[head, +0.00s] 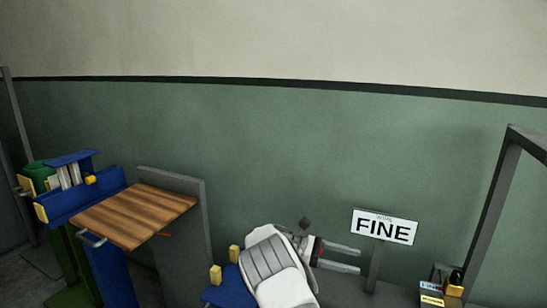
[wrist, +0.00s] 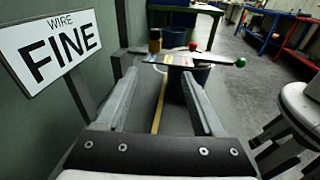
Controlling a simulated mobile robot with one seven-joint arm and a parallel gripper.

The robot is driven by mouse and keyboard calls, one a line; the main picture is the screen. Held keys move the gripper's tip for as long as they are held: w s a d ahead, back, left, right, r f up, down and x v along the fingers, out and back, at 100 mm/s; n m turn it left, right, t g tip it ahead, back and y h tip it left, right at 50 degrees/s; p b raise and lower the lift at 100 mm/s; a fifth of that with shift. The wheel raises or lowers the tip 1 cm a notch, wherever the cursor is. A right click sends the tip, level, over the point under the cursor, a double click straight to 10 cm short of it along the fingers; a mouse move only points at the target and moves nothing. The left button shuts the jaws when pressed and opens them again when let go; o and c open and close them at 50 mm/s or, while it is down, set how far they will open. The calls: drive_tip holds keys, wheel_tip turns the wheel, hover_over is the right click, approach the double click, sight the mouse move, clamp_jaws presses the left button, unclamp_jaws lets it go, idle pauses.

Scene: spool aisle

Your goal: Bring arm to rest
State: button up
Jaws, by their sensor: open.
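My gripper (head: 358,260) is at the lower middle right of the head view, with its two grey fingers spread and pointing right. It also shows in the wrist view (wrist: 160,78), where the fingers stand wide apart with nothing between them. My white and grey arm is bent behind it. A white sign reading FINE (head: 385,228) stands on a grey post just beyond the fingertips in the head view. In the wrist view the sign (wrist: 52,48) is close on the left and also reads WIRE. I cannot tell the exact gap between sign and fingers.
A wooden board (head: 135,215) on a blue stand is at the left, with a grey panel (head: 180,215) behind it. Small boxes (head: 432,294) sit at the lower right near a grey frame (head: 492,200). The wrist view shows a dark bucket (wrist: 188,84) ahead and open floor (wrist: 245,90).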

drive_tip(key=s+d+r+m+t+y, duration=0.25)
drive_tip(key=s+r+m+y, duration=0.45)
drive_tip(key=s+r+y, duration=0.45)
drive_tip(key=s+a+r+m+t+y, duration=0.2)
drive_tip(key=s+a+m+t, duration=0.2)
drive_tip(key=s, duration=0.7)
drive_tip(key=s+a+r+m+t+y, duration=0.3)
drive_tip(key=s+a+t, duration=0.1)
drive_tip(key=s, duration=0.6)
wheel_tip(320, 180, up, 18)
drive_tip(key=p, duration=1.8)
drive_tip(key=shift+a, duration=0.15)
